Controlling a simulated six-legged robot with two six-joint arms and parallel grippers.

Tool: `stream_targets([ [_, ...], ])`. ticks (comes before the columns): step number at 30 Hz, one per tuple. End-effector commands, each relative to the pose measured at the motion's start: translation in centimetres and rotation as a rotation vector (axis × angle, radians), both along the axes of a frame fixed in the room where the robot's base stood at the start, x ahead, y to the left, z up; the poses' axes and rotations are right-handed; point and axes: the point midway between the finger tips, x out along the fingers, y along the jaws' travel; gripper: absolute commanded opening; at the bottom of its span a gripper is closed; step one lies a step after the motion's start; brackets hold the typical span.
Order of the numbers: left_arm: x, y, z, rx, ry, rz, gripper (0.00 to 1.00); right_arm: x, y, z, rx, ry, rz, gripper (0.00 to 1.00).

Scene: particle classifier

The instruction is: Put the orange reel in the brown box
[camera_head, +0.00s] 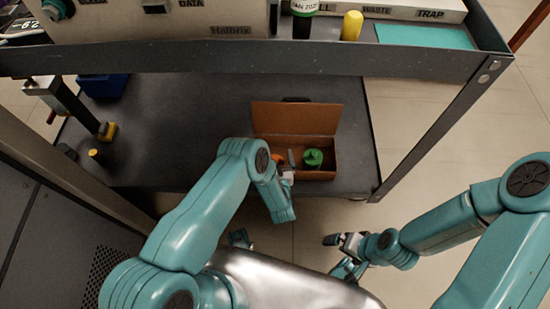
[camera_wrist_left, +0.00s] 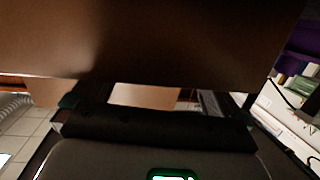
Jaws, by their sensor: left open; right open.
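The brown box (camera_head: 325,148) stands open on the cart's lower shelf in the head view, its lid (camera_head: 296,118) raised at the back. An orange piece, apparently the orange reel (camera_head: 278,158), shows at the box's left part, mostly hidden by my left gripper. A green reel-like object (camera_head: 313,157) sits inside, on the right. My left gripper (camera_head: 287,168) is open at the box's front left. In the left wrist view a brown surface, probably the box (camera_wrist_left: 150,40), fills the top, close to the open fingers. My right gripper (camera_head: 340,255) is open and empty, off the shelf's front right.
The dark lower shelf (camera_head: 200,120) has free room left of the box. A yellow-topped item (camera_head: 95,153) and a blue bin (camera_head: 103,86) are at its left. The upper shelf's edge (camera_head: 250,60) overhangs behind, and a cart post (camera_head: 430,140) rises at the right.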

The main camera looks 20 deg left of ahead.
Motion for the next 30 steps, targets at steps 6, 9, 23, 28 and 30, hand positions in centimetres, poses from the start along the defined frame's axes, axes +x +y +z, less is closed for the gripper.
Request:
stream_targets([
  [6, -2.3, -1.2, 1.9, 0.001, 0.006, -0.006, 1.0, -0.4, 0.4, 2.2, 0.002, 0.006, 0.015, 1.0],
  [9, -4.6, -2.2, 2.4, 0.0, 0.004, -0.006, 1.0, -0.5, 0.4, 3.0, 0.004, 0.007, 0.018, 1.0],
  [23, -10.7, -4.8, 3.5, 0.001, -0.001, 0.0, 1.0, -0.5, 0.4, 4.8, 0.004, 0.008, 0.019, 1.0],
  [28, -10.8, -4.8, 3.4, 0.0, -0.001, 0.0, 1.0, -0.5, 0.4, 4.7, 0.004, 0.008, 0.018, 1.0],
  [30, -10.7, -4.8, 3.4, 0.0, -0.001, 0.0, 1.0, -0.5, 0.4, 4.7, 0.004, 0.008, 0.018, 1.0],
])
